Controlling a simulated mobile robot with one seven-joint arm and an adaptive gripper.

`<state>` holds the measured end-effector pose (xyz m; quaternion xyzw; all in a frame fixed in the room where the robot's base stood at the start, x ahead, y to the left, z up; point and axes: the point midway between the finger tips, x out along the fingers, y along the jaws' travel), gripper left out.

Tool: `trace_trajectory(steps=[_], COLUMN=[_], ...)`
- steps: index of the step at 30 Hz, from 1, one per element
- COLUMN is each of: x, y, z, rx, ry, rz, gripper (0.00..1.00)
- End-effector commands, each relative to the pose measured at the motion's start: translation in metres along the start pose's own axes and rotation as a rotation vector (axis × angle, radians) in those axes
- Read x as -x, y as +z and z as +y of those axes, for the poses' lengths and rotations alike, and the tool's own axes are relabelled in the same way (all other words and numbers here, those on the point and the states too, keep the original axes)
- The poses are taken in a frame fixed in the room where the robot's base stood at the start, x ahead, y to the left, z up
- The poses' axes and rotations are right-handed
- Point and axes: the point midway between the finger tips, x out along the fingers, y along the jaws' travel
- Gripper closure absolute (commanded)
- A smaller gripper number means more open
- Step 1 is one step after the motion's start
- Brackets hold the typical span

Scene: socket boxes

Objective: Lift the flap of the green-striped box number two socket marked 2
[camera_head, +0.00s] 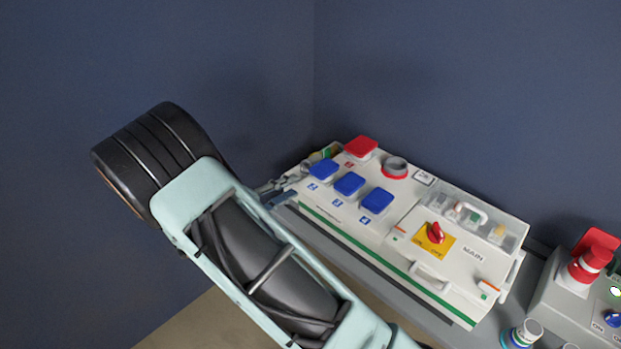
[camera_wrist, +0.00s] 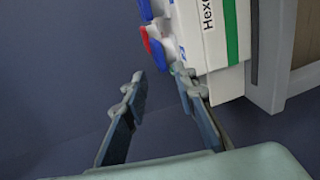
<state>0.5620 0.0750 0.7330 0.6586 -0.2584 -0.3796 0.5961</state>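The green-striped box (camera_head: 385,245) is white and stands on a grey bench. It has a row of blue flaps along its left part, each with a small blue label too small to read surely. The leftmost blue flap (camera_head: 324,169) appears to be the one marked 2, and it looks closed. My gripper (camera_head: 277,191) is at the box's left end, close to that flap. In the wrist view my gripper (camera_wrist: 160,86) is open, with nothing seen between the fingers. Its right finger is close to the box end (camera_wrist: 205,40); contact cannot be told.
Two more blue flaps (camera_head: 349,184) and a red flap (camera_head: 361,146) are close by. Another box with a red plug (camera_head: 590,262) stands at the right. Dark blue walls are behind.

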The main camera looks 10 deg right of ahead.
Motion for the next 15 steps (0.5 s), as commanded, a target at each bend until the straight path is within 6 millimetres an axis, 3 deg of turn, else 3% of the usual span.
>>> trace_trajectory(steps=[9, 15], x=[-0.061, -0.081], y=[0.001, 0.001], z=[-0.002, -0.001], rx=[0.0, 0.001], ry=[-0.001, -0.002], rz=[-0.004, -0.002], gripper=[0.74, 0.74])
